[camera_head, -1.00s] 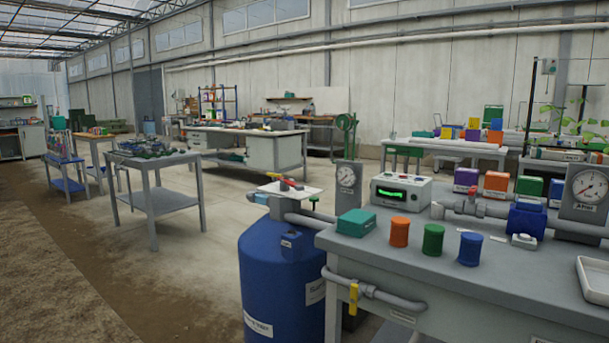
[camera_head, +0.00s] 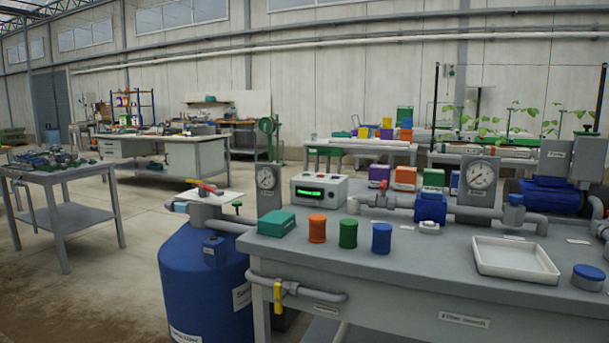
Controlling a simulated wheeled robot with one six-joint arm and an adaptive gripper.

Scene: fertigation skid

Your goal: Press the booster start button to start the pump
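My gripper is not in view. The skid bench (camera_head: 400,300) stands at the right, with grey pipework along its back. A blue pump with a grey box above it, probably the booster (camera_head: 547,192), sits at the back right. The grey box (camera_head: 556,156) has a small label too small to read. A small white unit (camera_head: 429,227) sits in front of the blue valve body (camera_head: 430,208). I cannot tell which button is the booster start.
Orange (camera_head: 317,228), green (camera_head: 348,233) and blue (camera_head: 381,238) canisters and a teal box (camera_head: 276,222) stand along the front left. A white tray (camera_head: 514,262) lies at right. A blue tank (camera_head: 205,285) stands left of the bench. Open floor (camera_head: 110,250) lies left.

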